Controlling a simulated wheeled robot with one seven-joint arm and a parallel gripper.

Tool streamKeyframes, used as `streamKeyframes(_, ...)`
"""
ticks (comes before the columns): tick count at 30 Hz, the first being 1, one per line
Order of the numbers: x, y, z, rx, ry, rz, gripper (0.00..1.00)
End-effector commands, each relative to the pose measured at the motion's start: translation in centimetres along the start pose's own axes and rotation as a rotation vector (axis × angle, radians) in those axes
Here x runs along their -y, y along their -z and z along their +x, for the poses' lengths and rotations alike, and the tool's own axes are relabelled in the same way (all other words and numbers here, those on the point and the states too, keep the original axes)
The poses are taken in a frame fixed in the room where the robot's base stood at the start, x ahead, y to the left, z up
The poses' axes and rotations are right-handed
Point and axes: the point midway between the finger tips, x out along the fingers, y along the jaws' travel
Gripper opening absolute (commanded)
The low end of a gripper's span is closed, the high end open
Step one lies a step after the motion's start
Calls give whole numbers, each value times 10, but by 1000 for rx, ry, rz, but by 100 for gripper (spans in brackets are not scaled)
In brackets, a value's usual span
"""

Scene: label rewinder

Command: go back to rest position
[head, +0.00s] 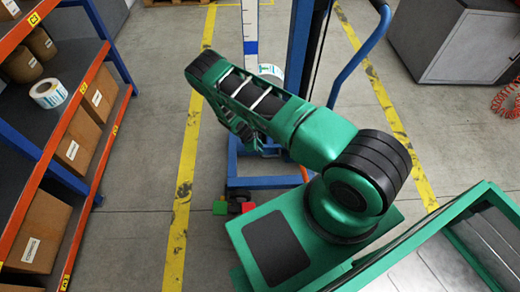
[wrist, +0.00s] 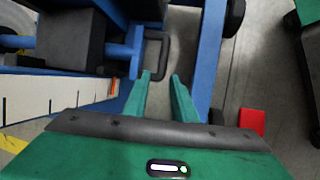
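My arm in the head view reaches from its green base toward the upper left, in front of a blue lifting stand (head: 297,45). My gripper (wrist: 161,75) shows in the wrist view as two green fingers, apart with nothing between them. It points down at the stand's blue base frame (wrist: 208,60) and a black handle (wrist: 162,45). In the head view the gripper is mostly hidden under the arm.
An orange-edged shelf (head: 72,125) with cardboard boxes and a label roll (head: 48,93) stands left. Another roll (head: 270,72) is by the stand, partly hidden. A grey cabinet (head: 465,45) is upper right. A red block (wrist: 252,121) shows low. Floor between yellow lines is partly clear.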

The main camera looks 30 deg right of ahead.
Motion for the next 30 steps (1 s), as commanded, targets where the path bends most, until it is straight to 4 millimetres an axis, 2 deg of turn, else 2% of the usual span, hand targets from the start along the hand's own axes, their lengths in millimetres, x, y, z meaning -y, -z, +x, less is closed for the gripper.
streamKeyframes(10,-1,0,-2,0,0,4,25)
streamKeyframes(14,-14,-6,-21,-2,4,46,25)
streamKeyframes(20,-52,-35,-89,-6,28,199,25)
streamKeyframes(24,-74,-64,-140,-8,52,320,25)
streamKeyframes(30,-94,-111,-212,-14,88,486,25)
